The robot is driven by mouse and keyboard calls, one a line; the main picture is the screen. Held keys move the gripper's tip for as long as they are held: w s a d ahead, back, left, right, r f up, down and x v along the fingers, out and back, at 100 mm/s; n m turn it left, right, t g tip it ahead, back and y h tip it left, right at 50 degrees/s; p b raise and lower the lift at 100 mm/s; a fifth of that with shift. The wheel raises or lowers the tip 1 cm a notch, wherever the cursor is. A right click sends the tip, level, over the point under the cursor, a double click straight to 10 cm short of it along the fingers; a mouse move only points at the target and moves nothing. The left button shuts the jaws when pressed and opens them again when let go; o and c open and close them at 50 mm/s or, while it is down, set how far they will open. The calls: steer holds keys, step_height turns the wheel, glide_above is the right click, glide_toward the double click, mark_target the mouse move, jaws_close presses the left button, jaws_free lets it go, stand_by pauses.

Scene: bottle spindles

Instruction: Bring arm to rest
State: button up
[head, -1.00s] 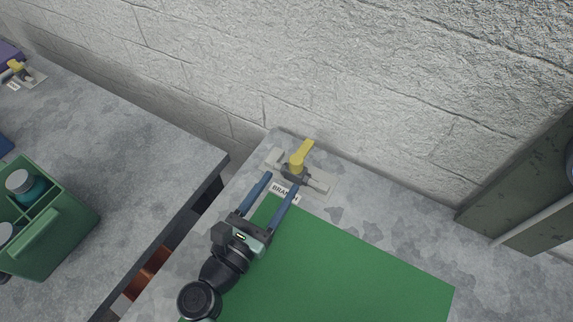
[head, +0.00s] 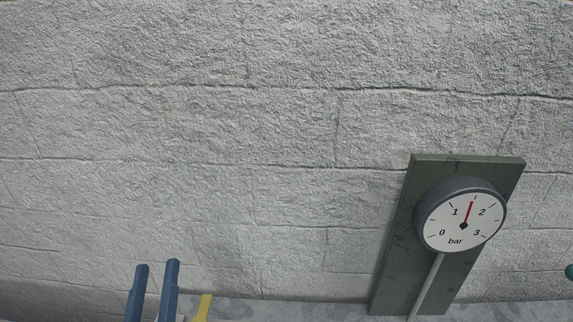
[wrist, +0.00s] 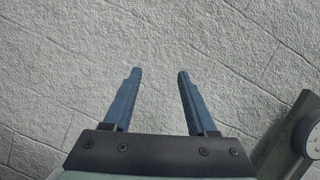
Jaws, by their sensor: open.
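My gripper (head: 157,266) shows at the bottom left of the head view, with only its two blue fingers in sight. The fingers point up in front of the wall. In the wrist view my gripper (wrist: 155,72) is open, with nothing between its fingers and only the wall beyond them. The rest of my arm is out of the head view.
A pressure gauge (head: 461,220) on a dark green board (head: 395,270) stands against the pale block wall (head: 200,120); its red needle is between 1 and 2. A yellow valve lever (head: 203,307) shows just right of my fingers. A strip of grey worktop (head: 270,309) runs along the bottom.

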steer(key=d+r+n+t+y+p, duration=0.2)
steer(key=d+r+n+y, duration=0.15)
steer(key=r+n, duration=1.1)
steer(key=d+r+n+t+y+p, duration=0.2)
steer(key=r+n+y, duration=0.5)
steer(key=r, duration=1.3)
steer(key=s+d+r+n+t+h+p, duration=0.1)
steer(key=s+d+r+n+h+p, duration=0.2)
steer(key=s+d+r+n+h, duration=0.2)
steer(key=d+r+n+h, duration=0.3)
steer(key=d+r+h, duration=0.4)
steer(key=d, duration=0.1)
steer(key=shift+d+r+n+p, duration=0.15)
steer(key=shift+d+n+p, duration=0.1)
steer(key=shift+n+p, duration=0.1)
steer(key=shift+h, duration=0.25)
steer(key=shift+c, duration=0.6)
steer(key=shift+w+d, duration=0.1)
